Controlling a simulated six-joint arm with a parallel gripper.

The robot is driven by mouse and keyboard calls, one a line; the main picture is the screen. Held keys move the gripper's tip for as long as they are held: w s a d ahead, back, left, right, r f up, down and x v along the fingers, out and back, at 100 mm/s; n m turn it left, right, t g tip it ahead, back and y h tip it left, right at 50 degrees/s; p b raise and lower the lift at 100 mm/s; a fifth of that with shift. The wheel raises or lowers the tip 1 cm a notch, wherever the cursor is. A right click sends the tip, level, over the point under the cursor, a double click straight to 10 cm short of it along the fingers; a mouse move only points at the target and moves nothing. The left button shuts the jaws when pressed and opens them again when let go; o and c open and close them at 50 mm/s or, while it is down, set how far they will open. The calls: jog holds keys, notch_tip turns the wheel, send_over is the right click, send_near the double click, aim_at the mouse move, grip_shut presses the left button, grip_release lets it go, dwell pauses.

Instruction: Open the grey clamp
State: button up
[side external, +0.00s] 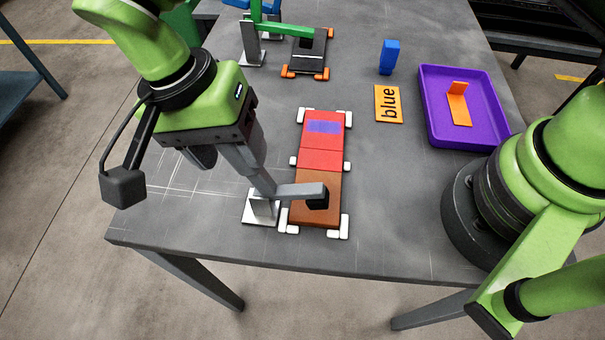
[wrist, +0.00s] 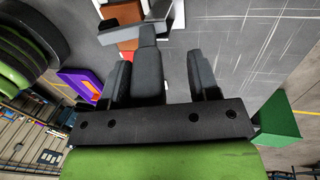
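The grey clamp (side external: 298,189) stands at the near end of the red and brown strip. Its arm lies level over the brown part (side external: 318,216) of the strip, with its black pad (side external: 318,201) down on or just above it. My gripper (side external: 249,160) is above the clamp's base, at its upright handle. In the wrist view the clamp's handle (wrist: 149,72) stands between my two fingers, nearer the left one. My gripper (wrist: 158,62) is open, with a clear gap to the right finger. Whether the left finger touches the handle I cannot tell.
White corner blocks (side external: 344,226) surround the strip. A green clamp (side external: 290,29) sits over a dark part with orange corners at the back.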

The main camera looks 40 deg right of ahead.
jog(key=shift+w+a+f, duration=0.55)
jog(key=shift+w+a, duration=0.35)
jog(key=shift+w+a+f, duration=0.4)
jog(key=shift+a+f, duration=0.05)
